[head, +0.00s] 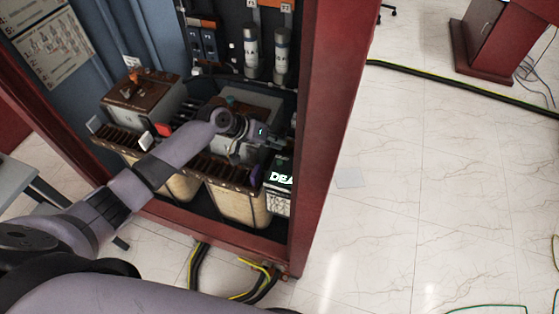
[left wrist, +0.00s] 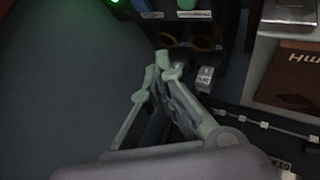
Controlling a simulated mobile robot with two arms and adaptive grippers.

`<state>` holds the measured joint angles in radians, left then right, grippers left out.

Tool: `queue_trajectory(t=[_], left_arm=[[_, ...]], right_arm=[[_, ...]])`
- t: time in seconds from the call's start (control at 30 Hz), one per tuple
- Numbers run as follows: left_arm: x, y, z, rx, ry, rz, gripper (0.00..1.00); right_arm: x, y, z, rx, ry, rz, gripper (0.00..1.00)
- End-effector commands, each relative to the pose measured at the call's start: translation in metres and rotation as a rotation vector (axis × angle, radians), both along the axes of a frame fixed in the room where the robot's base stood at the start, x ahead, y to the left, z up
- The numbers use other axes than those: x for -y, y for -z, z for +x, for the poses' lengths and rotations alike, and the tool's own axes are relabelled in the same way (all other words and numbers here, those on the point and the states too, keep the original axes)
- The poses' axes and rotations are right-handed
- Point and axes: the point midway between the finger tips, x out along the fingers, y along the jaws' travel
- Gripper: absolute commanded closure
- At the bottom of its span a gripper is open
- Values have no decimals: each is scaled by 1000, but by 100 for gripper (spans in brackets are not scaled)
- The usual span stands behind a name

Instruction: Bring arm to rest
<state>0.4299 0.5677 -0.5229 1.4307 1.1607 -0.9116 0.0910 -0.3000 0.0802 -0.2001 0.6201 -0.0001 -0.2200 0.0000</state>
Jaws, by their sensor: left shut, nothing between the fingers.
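My left arm (head: 178,147) reaches from the lower left into the open red cabinet (head: 325,110). My left gripper (head: 262,138) is inside the cabinet, in front of the transformer units and near the right inner wall. In the left wrist view the gripper (left wrist: 160,75) has its fingers together at the tips, with nothing between them. Dark terminals and a small white label block (left wrist: 205,78) lie just beyond the fingertips. My right gripper does not show in either view.
Brown-topped transformer boxes (head: 148,92) and two cylinders (head: 251,50) stand in the cabinet. A box with white lettering (head: 279,180) stands at its right edge. Black-and-yellow cables (head: 197,270) run below. The tiled floor (head: 430,190) on the right is mostly clear.

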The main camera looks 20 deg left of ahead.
Motion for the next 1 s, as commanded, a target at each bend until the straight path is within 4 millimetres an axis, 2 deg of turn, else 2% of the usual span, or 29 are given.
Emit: queue_trajectory(t=[0.37, 0.47, 0.57, 0.63, 0.73, 0.8, 0.9, 1.0], left_arm=[[0, 0, 0, 0, 1, 1, 100], [10, 6, -12, -5, 25, 10, 100], [33, 21, -47, -16, 90, 45, 100], [53, 32, -84, -20, 148, 87, 100], [69, 41, -139, -21, 203, 168, 100], [69, 42, -171, -24, 211, 227, 100], [61, 39, -207, -35, 196, 305, 100], [48, 33, -234, -51, 167, 370, 100]], right_arm=[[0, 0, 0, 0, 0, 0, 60], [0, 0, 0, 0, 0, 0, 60], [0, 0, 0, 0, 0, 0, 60], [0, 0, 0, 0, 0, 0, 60], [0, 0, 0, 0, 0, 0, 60], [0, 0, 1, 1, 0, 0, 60], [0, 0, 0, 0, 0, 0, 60], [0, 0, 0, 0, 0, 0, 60]])
